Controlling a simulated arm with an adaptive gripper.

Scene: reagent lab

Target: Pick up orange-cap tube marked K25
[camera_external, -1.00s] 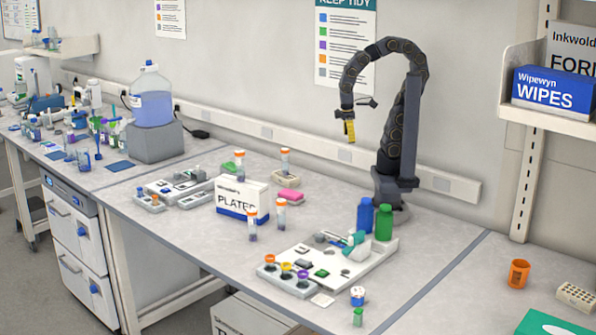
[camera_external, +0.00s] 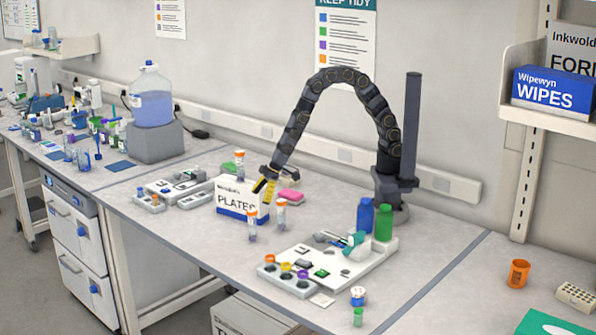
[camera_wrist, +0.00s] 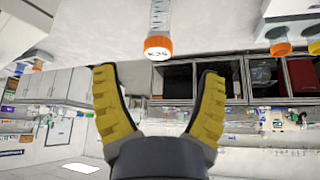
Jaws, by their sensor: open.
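My gripper (camera_external: 264,190) is open and empty, low over the bench beside the front of the PLATES box. Its yellow fingers (camera_wrist: 159,100) show spread apart in the wrist view. An orange-cap tube (camera_wrist: 158,46) stands ahead of the gap between them, apart from both; the small mark on its cap looks like K25. In the external view, two orange-cap tubes stand near the gripper, one just below it (camera_external: 252,229) and one to the right (camera_external: 282,215). Another orange-cap tube (camera_external: 239,162) stands behind the box. I cannot tell which external tube the wrist view shows.
The PLATES box (camera_external: 236,208) is close to the gripper's left. A pink block (camera_external: 292,196) lies behind the tubes. A white tray (camera_external: 362,268) with tools and blue and green bottles (camera_external: 384,222) stand to the right. Bench front left is clear.

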